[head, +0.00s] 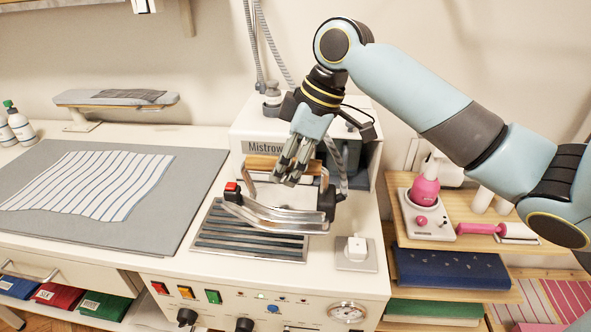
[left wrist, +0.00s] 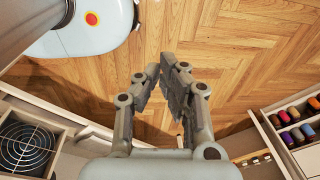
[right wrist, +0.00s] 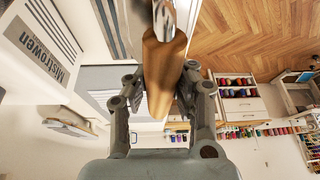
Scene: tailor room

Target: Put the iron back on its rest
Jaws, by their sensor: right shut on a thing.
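The steam iron (head: 277,217) has a shiny metal body, a wooden handle (head: 262,162) and a red button at its left end. My right gripper (head: 290,167) is shut on the handle from above. The handle also shows between the fingers in the right wrist view (right wrist: 163,72). The iron is over the back and right part of its rest, a dark slatted plate (head: 245,247) on the ironing station. I cannot tell whether its sole touches the plate. My left gripper (left wrist: 172,75) is open and empty above the wooden floor, outside the head view.
Behind the iron stands the white Mistrowen steam unit (head: 255,127), with a hose rising behind it. Left is a grey pressing pad (head: 120,228) with striped cloth (head: 90,183). Shelves with pink tools (head: 425,190) stand at right.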

